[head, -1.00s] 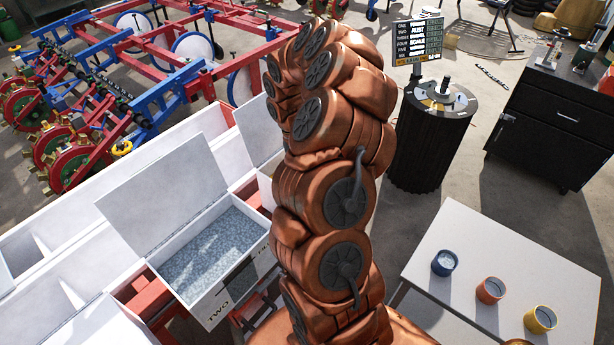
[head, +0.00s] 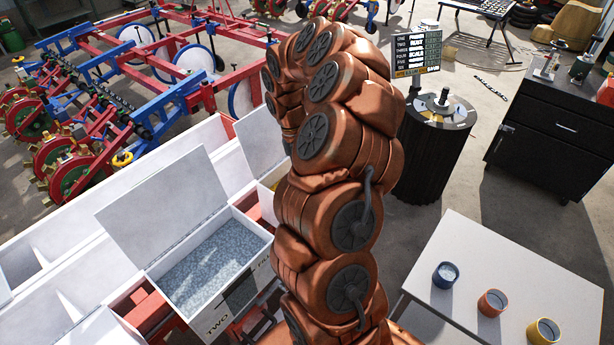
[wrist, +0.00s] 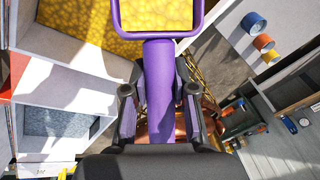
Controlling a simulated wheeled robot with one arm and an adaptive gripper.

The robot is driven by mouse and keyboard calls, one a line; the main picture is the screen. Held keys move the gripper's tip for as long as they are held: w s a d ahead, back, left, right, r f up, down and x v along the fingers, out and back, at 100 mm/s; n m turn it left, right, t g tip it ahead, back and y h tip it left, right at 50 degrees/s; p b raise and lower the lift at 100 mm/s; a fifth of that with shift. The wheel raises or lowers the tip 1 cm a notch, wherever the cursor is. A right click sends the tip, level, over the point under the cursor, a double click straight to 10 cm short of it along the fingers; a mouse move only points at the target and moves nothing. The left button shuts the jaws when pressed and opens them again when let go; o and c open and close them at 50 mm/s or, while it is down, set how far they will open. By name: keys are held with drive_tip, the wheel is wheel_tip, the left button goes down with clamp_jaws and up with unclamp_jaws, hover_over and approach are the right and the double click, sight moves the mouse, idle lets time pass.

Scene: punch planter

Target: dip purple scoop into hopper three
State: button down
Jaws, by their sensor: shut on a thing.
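In the wrist view my gripper (wrist: 159,96) is shut on the handle of the purple scoop (wrist: 159,60). The scoop's squarish rim is at the top of the picture, with yellow grain showing inside it. A white hopper of yellow grain (wrist: 75,22) lies around and beyond the scoop. I cannot tell whether the scoop touches the grain. My arm hides the gripper and scoop there.
The hopper marked TWO (head: 210,268) holds grey grain, its lid (head: 160,205) raised. A black drum (head: 432,150), a sign (head: 418,52) and a dark cabinet (head: 550,130) stand behind.

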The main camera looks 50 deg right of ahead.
drive_tip(key=shift+r, duration=2.3)
drive_tip(key=shift+a+f+b, duration=0.15)
drive_tip(key=shift+f+b, duration=0.05)
drive_tip(key=shift+b, duration=0.55)
drive_tip(key=shift+s+a+t+h+b, duration=0.25)
drive_tip(key=shift+t+h+b, duration=0.3)
drive_tip(key=shift+b, duration=0.55)
drive_tip(key=shift+s+a+t+h+b, duration=0.2)
drive_tip(key=shift+t+h+b, duration=0.15)
drive_tip(key=shift+h+b, duration=0.55)
drive_tip(key=shift+s+a+m+t+h+b, duration=0.3)
drive_tip(key=shift+t+h+b, duration=0.45)
drive_tip(key=shift+b, duration=1.45)
drive_tip(key=shift+s+a+f+t+b, duration=0.15)
drive_tip(key=shift+a+t+b, duration=0.1)
drive_tip(key=shift+b, duration=0.35)
drive_tip(key=shift+h+b, duration=0.45)
drive_tip(key=shift+h, duration=0.05)
